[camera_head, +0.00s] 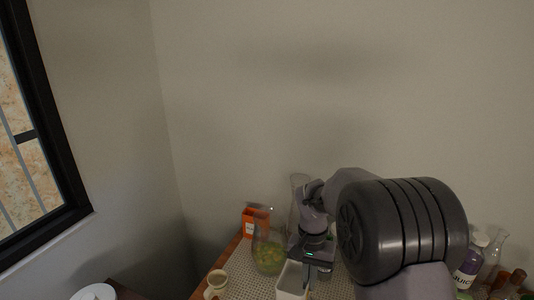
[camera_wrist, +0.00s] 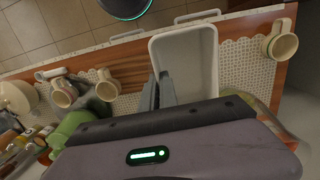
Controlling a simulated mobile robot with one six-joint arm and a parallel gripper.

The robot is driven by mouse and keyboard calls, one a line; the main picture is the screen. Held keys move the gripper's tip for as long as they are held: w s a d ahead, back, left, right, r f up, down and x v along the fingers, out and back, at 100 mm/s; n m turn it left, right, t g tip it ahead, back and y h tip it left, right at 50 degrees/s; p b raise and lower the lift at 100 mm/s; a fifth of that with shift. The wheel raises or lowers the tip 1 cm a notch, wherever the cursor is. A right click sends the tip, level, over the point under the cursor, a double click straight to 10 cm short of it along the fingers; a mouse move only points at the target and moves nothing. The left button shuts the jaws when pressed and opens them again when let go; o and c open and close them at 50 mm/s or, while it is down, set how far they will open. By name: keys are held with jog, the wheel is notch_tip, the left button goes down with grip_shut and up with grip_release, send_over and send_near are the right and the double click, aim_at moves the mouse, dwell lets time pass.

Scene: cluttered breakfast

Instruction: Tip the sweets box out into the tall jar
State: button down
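The sweets box is a pale, open-topped box (camera_head: 292,283), just left of my gripper (camera_head: 318,268) in the head view. In the wrist view my gripper (camera_wrist: 157,92) is shut on the near left wall of the box (camera_wrist: 186,58). Its pale inside looks empty there, though its near end is hidden by my gripper. A clear glass jar (camera_head: 269,253) with green and orange pieces low inside stands left of my gripper. A rounded clear rim (camera_wrist: 262,108) shows at the lower right of the wrist view; I cannot tell if it is this jar.
An orange box (camera_head: 249,223) stands behind the jar, and a cream cup (camera_head: 215,284) is at the table's left. A clear tall vessel (camera_head: 299,184) is partly hidden behind my arm. A juice bottle (camera_head: 469,266) stands right. Cups (camera_wrist: 279,42) and a green object (camera_wrist: 72,128) crowd the wrist view.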

jog(key=s+d+f+n+b, duration=0.1)
jog(key=s+n, duration=0.1)
jog(key=s+d+f+n+b, duration=0.1)
jog(key=d+f+n+b, duration=0.1)
jog(key=shift+s, duration=0.35)
dwell(0.6)
